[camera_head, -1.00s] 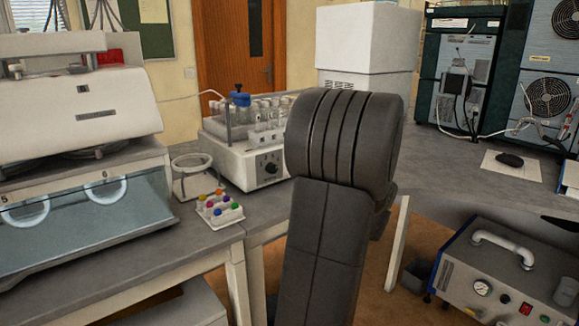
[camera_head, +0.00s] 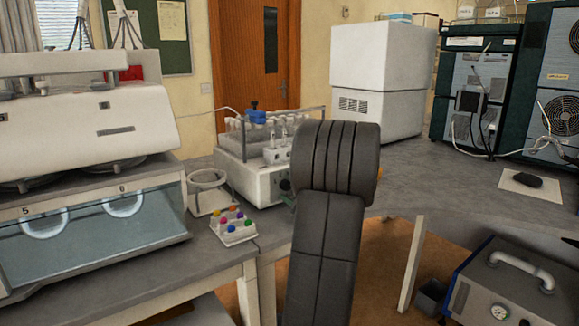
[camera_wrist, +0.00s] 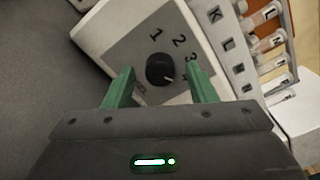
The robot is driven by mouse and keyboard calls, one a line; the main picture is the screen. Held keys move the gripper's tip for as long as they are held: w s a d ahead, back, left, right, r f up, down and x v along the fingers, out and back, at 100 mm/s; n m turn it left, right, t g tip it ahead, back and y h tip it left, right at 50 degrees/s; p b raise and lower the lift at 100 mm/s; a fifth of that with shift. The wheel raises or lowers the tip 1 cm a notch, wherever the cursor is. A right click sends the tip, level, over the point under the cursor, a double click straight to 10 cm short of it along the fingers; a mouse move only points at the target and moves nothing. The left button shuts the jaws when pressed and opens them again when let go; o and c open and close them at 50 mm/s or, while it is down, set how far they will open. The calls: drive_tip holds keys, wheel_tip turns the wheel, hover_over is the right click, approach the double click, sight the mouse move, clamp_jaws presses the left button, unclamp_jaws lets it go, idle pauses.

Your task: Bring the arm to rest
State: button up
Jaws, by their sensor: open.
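My gripper (camera_wrist: 160,86) shows in the wrist view with its two green fingers apart and nothing between them. Beyond the fingers is a black dial knob (camera_wrist: 160,70) on a grey panel with the numbers 1, 2 and 3 around it. Whether the fingers touch the panel is unclear. In the head view my dark grey arm rises in the middle and hides my gripper. The white device with the tube rack (camera_head: 236,172) stands on the bench behind my arm, its front dial partly covered.
A large white machine (camera_head: 70,130) fills the left. A white cabinet (camera_head: 380,75) stands behind. Bench (camera_head: 440,175) to the right is largely clear. A blue-grey unit (camera_head: 500,290) is lower right.

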drive_tip(key=v, duration=1.4)
drive_tip(key=x, duration=1.3)
drive_tip(key=shift+w+a, duration=0.25)
drive_tip(key=shift+w+a+f+n, duration=0.1)
drive_tip(key=shift+w+n, duration=0.1)
drive_tip(key=shift+n, duration=0.1)
drive_tip(key=shift+s+n, duration=0.1)
drive_tip(key=shift+n, duration=0.7)
drive_tip(key=n, duration=0.2)
drive_tip(key=n+p, duration=0.1)
drive_tip(key=n, duration=0.2)
drive_tip(key=shift+r+n, duration=0.2)
drive_tip(key=shift+n, duration=0.1)
drive_tip(key=shift+s+d+f, duration=0.1)
drive_tip(key=shift+s+d, duration=0.15)
drive_tip(key=shift+d, duration=0.05)
drive_tip(key=v, duration=1.2)
drive_tip(key=shift+s+b, duration=0.2)
drive_tip(key=shift+b, duration=0.1)
